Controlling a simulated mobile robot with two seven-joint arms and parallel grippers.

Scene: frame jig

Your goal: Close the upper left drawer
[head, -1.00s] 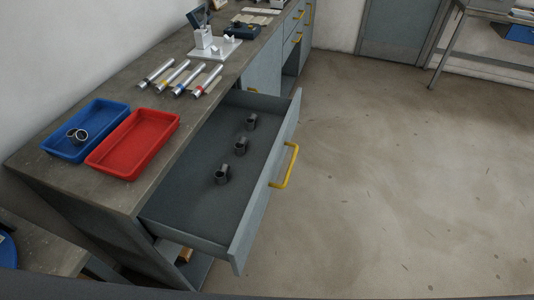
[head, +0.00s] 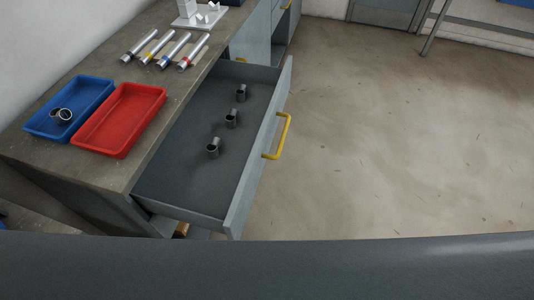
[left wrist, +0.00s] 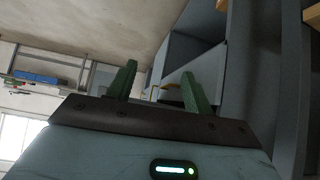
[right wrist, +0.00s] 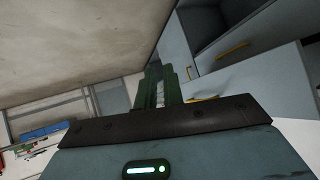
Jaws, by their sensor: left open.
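The upper left drawer (head: 185,165) of the grey workbench is pulled far out in the head view. Its front panel (head: 259,150) carries a yellow bar handle (head: 282,138). Several dark metal pipe-like parts, three in a row, stand inside, the nearest one (head: 214,148) toward the front. Neither gripper shows in the head view. My left gripper (left wrist: 160,90) is open and empty in the left wrist view, with grey cabinet surfaces beyond its fingers. My right gripper (right wrist: 160,85) has its fingers together with nothing visible between them. Neither gripper is seen touching the drawer.
On the bench top (head: 110,175) are a blue tray (head: 38,128) holding ring parts, a red tray (head: 120,120), several metal tubes (head: 165,52) and a white fixture (head: 197,18). The floor (head: 400,140) right of the drawer is clear.

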